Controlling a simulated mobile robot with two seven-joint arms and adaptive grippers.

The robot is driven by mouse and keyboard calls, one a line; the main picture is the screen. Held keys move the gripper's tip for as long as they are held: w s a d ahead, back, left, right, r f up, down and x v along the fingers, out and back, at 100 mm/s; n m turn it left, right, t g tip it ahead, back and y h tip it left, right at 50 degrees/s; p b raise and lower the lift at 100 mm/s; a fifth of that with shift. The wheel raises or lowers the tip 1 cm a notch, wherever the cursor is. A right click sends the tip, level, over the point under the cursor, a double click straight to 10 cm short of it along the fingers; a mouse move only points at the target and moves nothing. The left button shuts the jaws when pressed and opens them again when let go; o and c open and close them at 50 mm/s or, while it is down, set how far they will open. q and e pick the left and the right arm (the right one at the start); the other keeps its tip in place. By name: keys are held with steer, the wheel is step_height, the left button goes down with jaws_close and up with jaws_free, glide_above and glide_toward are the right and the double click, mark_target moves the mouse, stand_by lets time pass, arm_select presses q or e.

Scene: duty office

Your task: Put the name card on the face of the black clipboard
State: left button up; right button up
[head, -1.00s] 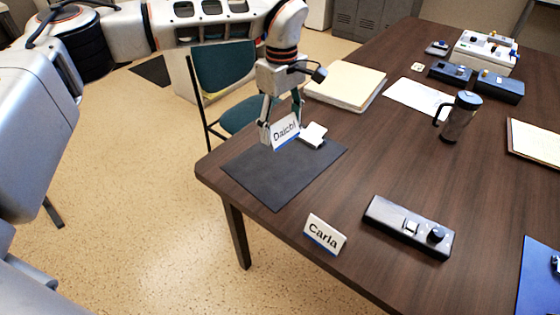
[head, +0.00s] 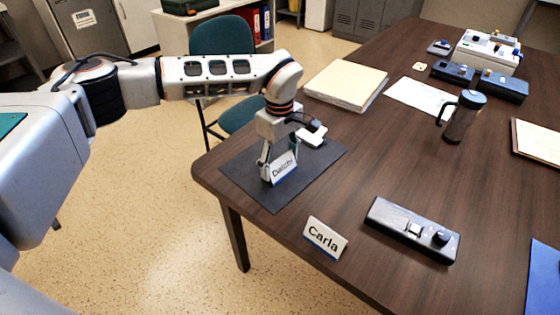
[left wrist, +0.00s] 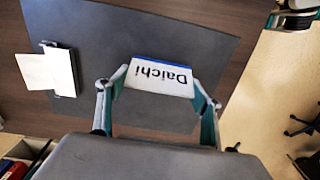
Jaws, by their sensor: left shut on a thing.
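My left gripper (head: 279,168) is shut on a white name card (head: 285,169) reading "Daichi", with a blue strip along its lower edge. The black clipboard (head: 244,181) lies flat at the near left corner of the table, its light clip (head: 311,137) at the far side. The card is low over the clipboard's face, tilted; I cannot tell whether it touches. In the left wrist view the card (left wrist: 158,78) sits between both fingertips, with the clipboard (left wrist: 215,45) behind it and the clip (left wrist: 48,69) to the left. My right gripper is not in view.
A folder stack (head: 345,82) lies beyond the clipboard, a mug (head: 460,117) to the right. A green chair (head: 222,38) stands behind the arm.

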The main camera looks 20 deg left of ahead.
mark_target(280, 158)
arm_select(q)
steer(key=shift+f, duration=0.1)
steer(key=o, duration=0.8)
step_height(280, 158, up, 11)
steer(key=shift+r+p, duration=0.1)
steer(key=shift+p, duration=0.75)
steer(key=shift+r, duration=0.6)
